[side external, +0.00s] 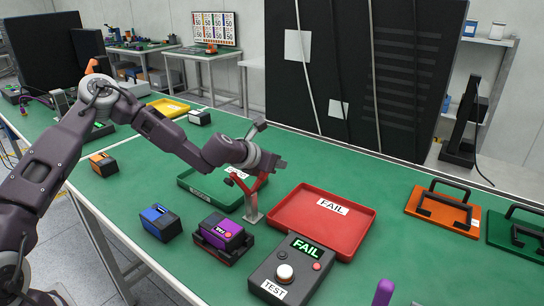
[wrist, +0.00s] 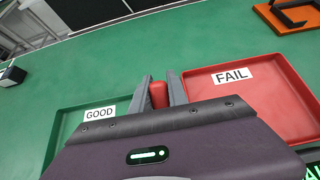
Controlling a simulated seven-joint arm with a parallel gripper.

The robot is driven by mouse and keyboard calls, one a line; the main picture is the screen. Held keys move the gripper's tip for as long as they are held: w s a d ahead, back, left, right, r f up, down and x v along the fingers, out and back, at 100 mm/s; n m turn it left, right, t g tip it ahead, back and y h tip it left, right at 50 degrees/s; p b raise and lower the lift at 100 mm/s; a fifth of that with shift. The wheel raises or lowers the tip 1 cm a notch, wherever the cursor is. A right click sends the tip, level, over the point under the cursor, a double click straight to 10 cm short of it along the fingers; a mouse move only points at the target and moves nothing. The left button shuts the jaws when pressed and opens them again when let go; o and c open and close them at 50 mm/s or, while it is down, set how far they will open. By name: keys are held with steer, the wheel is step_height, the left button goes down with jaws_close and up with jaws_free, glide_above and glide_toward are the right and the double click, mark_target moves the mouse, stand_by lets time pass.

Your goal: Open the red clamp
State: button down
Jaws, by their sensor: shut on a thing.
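The red clamp (side external: 256,186) stands on a small metal post (side external: 252,210) on the green bench, between the green tray and the red tray. Its upper red part meets my gripper (side external: 276,165). In the wrist view my gripper (wrist: 160,95) has its two grey fingers on either side of the red clamp's end (wrist: 159,94), and it is shut on it. The rest of the clamp is hidden there by my gripper body. A purple device (side external: 222,230) sits in a dark cradle just left of the post.
The green GOOD tray (side external: 200,190) and red FAIL tray (side external: 300,235) flank the clamp. A test box (side external: 310,262) with a white button displays FAIL. A blue device (side external: 160,222) and an orange device (side external: 103,164) stand left. A tall dark panel (side external: 350,75) stands behind.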

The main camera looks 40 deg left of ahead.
steer(key=f+g, duration=0.1)
steer(key=w+f+g, duration=0.1)
steer(key=f+g, duration=0.1)
steer(key=shift+d, duration=0.15)
steer(key=shift+f+g, duration=1)
steer(key=shift+f, duration=0.1)
steer(key=shift+s+f+g, duration=0.1)
steer(key=shift+f+g, duration=0.3)
steer(key=shift+f, duration=0.1)
steer(key=c, duration=1.3)
jaws_free()
steer(key=shift+s, duration=0.1)
steer(key=v, duration=0.7)
